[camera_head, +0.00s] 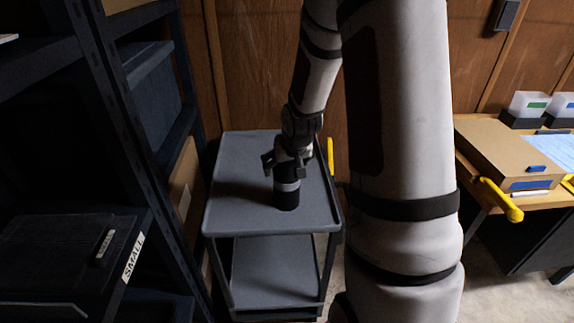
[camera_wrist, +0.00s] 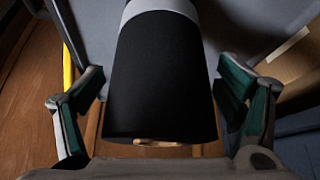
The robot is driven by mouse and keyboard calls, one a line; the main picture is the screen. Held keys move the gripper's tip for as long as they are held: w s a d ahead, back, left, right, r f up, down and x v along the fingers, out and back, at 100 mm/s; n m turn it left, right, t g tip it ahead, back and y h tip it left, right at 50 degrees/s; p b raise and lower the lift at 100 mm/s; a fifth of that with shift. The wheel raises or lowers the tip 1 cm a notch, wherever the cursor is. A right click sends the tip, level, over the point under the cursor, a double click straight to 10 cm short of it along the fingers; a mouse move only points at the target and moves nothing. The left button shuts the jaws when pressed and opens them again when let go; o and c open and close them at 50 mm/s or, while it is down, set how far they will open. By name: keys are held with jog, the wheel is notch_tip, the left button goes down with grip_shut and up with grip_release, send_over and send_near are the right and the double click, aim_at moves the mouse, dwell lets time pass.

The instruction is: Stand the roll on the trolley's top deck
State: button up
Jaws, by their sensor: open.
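The roll (camera_head: 287,192) is black with a pale grey band around it. In the head view it stands upright on the grey top deck (camera_head: 235,212) of the trolley, near the deck's middle. My gripper (camera_head: 287,165) is right above it, pointing down, with its fingers around the roll's upper part. In the wrist view the roll (camera_wrist: 160,75) fills the middle, and the open fingers (camera_wrist: 160,108) stand on both sides with a gap to it. A bit of the roll's tan core shows at its near end. The far end is hidden in the wrist view.
The trolley's lower deck (camera_head: 275,270) is bare. On the right is a desk with a cardboard box (camera_head: 515,152). The trolley has a yellow handle (camera_head: 330,156).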

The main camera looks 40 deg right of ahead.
jog(key=p+v, duration=0.3)
jog(key=v, duration=0.9)
jog(key=s+a+r+n+g, duration=0.1)
jog(key=s+a+r+n, duration=0.1)
jog(key=s+a+r, duration=0.9)
jog(key=s+a+n+y, duration=0.1)
jog(key=s+a, duration=0.3)
jog(key=s, duration=0.2)
jog(key=s+a+r+n+g+y, duration=0.1)
jog(key=s+a, duration=0.3)
jog(key=s, duration=0.2)
jog(key=shift+s+r+n, duration=0.25)
jog(key=shift+r+n, duration=0.05)
